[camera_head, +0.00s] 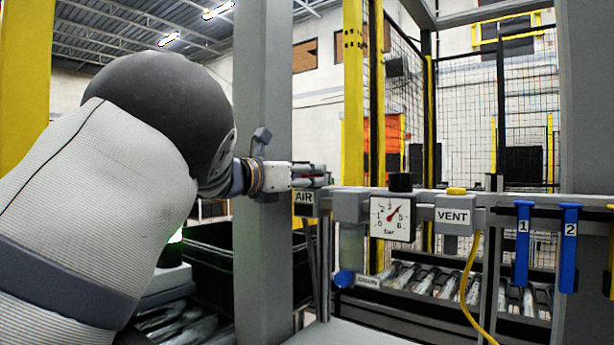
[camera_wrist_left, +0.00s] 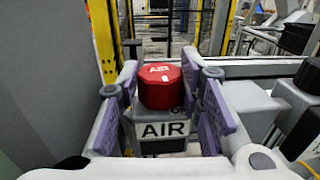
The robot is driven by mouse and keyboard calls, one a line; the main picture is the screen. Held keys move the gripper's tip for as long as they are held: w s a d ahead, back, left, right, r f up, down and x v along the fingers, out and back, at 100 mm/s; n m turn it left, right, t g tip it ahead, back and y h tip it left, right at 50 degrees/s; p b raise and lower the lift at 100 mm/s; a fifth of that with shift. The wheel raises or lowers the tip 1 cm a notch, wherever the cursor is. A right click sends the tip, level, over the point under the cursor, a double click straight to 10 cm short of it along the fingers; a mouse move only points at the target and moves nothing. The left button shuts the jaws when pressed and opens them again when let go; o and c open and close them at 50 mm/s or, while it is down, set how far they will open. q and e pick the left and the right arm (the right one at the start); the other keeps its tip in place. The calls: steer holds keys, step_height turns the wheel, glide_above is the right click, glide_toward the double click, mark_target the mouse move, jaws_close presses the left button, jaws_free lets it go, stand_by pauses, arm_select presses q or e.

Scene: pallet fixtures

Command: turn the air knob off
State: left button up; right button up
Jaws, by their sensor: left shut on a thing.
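The red air knob (camera_wrist_left: 160,88) has white lettering on top and sits above the white AIR label (camera_wrist_left: 163,130) in the left wrist view. My left gripper (camera_wrist_left: 170,95) is around it, with a purple pad on each side, shut on it. In the head view my left gripper (camera_head: 308,175) reaches in from the left at the AIR unit, just above the AIR label (camera_head: 303,197); it hides most of the knob there. The pressure gauge (camera_head: 390,217) has its red needle pointing to the upper right, near 4 bar. My right gripper is not in view.
A grey post (camera_head: 262,270) stands close beside my left wrist. Right of the gauge are the VENT unit (camera_head: 455,215) with a yellow top and hose, and blue hanging tags (camera_head: 523,245). A blue DRAIN knob (camera_head: 343,278) is below. A roller conveyor (camera_head: 440,285) and mesh fence lie behind.

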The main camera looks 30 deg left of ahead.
arm_select(q)
steer(key=shift+h, duration=0.3)
steer(key=o, duration=1.2)
